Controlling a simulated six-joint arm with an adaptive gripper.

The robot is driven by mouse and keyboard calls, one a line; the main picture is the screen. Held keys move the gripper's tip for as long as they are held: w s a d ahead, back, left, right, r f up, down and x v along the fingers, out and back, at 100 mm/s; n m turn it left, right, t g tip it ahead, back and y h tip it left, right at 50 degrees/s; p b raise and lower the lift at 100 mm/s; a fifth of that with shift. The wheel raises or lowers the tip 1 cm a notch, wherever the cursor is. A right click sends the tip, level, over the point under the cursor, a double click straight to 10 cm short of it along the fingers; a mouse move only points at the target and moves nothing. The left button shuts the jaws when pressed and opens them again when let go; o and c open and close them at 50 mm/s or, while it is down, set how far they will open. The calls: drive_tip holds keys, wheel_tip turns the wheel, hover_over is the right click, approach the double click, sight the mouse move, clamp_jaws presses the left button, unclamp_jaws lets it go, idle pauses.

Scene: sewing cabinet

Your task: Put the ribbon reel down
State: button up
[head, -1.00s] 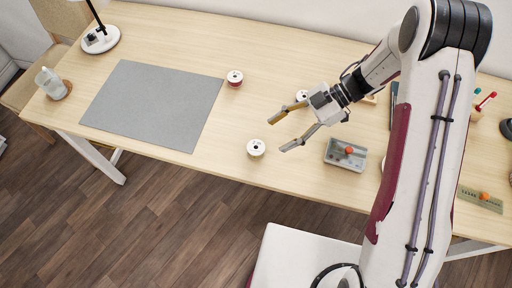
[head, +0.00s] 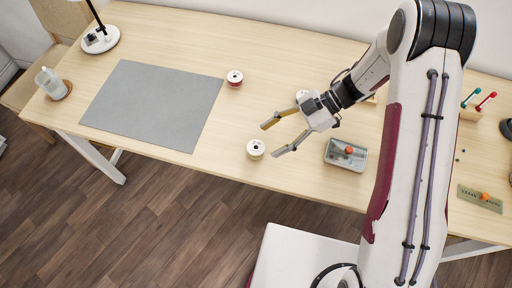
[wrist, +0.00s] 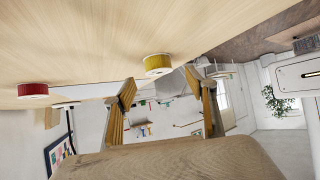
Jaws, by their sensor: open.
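A ribbon reel with white faces and a yellow band (head: 256,149) stands flat on the table near its front edge. It also shows in the wrist view (wrist: 157,64), ahead of the fingers. My gripper (head: 270,140) is open and empty, its fingertips low and just right of this reel, apart from it. In the wrist view my two spread fingers (wrist: 165,88) have only background between them. A red reel (head: 235,78) stands farther back beside the mat, and in the wrist view (wrist: 33,89) at the left. Another white-topped reel (head: 302,95) is partly hidden behind my gripper.
A grey mat (head: 155,105) covers the left of the table (head: 200,32). A grey tray (head: 345,163) with an orange-topped item is right of my gripper. A lamp (head: 100,40) and a glass bottle (head: 48,80) stand left. Bare wood lies between mat and reels.

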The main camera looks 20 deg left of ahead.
sight(259, 146)
drive_tip(key=shift+x, duration=2.6)
drive_tip(key=shift+w, duration=0.1)
drive_tip(key=c, duration=1.1)
drive_tip(key=shift+c, duration=0.2)
drive_tip(key=shift+r, duration=0.1)
wheel_tip(259, 146, up, 10)
